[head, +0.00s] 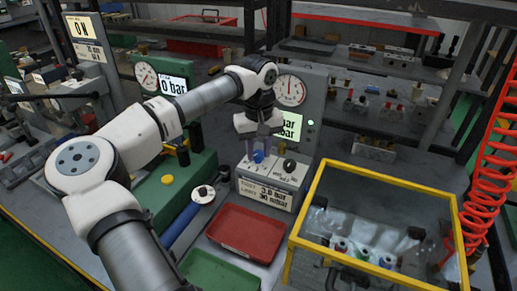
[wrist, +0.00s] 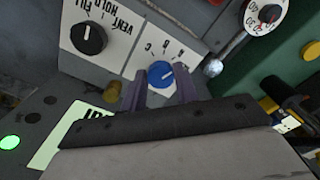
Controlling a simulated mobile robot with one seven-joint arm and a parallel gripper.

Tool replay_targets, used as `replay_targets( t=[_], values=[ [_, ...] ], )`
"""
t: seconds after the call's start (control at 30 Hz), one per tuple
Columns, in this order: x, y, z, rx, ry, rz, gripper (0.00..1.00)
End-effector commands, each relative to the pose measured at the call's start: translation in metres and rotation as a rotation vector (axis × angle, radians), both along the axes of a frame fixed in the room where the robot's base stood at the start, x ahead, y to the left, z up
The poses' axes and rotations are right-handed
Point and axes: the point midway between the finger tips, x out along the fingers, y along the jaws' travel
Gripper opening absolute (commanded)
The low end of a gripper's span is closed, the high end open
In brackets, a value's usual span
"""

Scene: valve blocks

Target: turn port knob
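The blue knob (wrist: 160,74) sits on a white panel with letters around it and carries a pale pointer line. In the head view the blue knob (head: 258,156) is on the front of the grey gauge unit. My gripper (wrist: 160,82) has its two purple fingers apart, one on each side of the blue knob. I cannot tell for sure whether either finger touches it. A black knob (wrist: 88,38) marked VENT, HOLD and FILL sits beside it; it also shows in the head view (head: 290,165).
A round gauge (head: 290,90) and lit display stand above the knobs. A red tray (head: 246,232) and a green tray (head: 208,272) lie in front. A yellow-framed clear box (head: 375,185) stands to the right. A blue-handled tool (head: 181,223) lies on the left.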

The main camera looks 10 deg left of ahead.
Motion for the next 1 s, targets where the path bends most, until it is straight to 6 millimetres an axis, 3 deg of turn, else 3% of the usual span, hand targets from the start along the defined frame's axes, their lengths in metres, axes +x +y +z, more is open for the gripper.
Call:
replay_targets(
  t=[0.03,0.17,0.57,1.0],
  values=[
    [0.0001,-0.0001,0.0002,0.000,0.000,0.000,0.23],
    [0.0001,-0.0002,0.0003,0.000,0.000,0.000,0.07],
    [0.0006,-0.0002,-0.0001,0.001,-0.001,0.092,0.07],
    [0.0016,-0.0006,-0.0002,0.001,-0.002,0.429,0.07]
  ],
)
